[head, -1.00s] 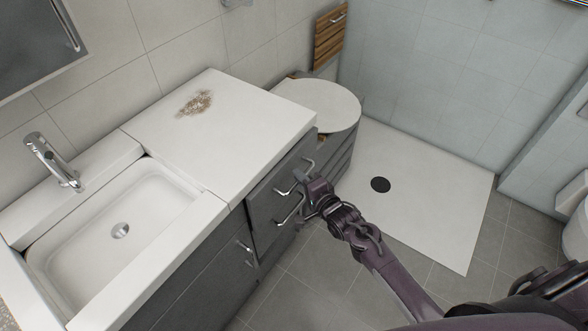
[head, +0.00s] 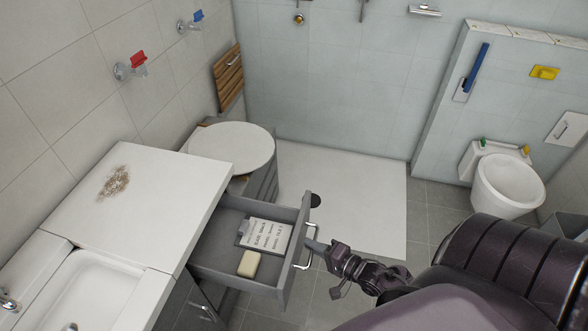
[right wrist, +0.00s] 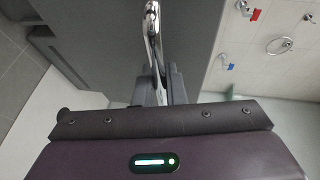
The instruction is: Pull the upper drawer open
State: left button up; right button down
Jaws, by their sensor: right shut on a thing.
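The upper drawer (head: 213,254) of the grey vanity is pulled well out from under the white countertop. Its metal bar handle (head: 307,262) is on the front panel. My right gripper (head: 316,246) is shut on this handle, with the arm coming in from the lower right. In the right wrist view the shiny handle (right wrist: 152,28) runs down between the fingers (right wrist: 158,82). Inside the drawer lie a clipboard with written paper (head: 266,235) and a pale yellow soap bar (head: 249,264). My left gripper is not in view.
A brown smudge (head: 114,183) lies on the white countertop (head: 150,215), with the sink (head: 90,295) at lower left. A round white top (head: 232,147) stands behind the drawer. A toilet (head: 507,187) is at right. Clear shower floor (head: 350,180) lies beyond the gripper.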

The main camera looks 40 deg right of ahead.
jog(key=shift+s+d+r, duration=0.3)
jog(key=shift+s+d, duration=0.5)
jog(key=shift+d, duration=0.05)
jog(key=c, duration=1.6)
grip_release()
jog(key=shift+o, duration=0.5)
jog(key=shift+s+f, duration=0.1)
jog(key=shift+s, duration=0.1)
jog(key=v, duration=0.7)
jog(key=shift+s, duration=0.3)
jog(key=shift+d, duration=0.1)
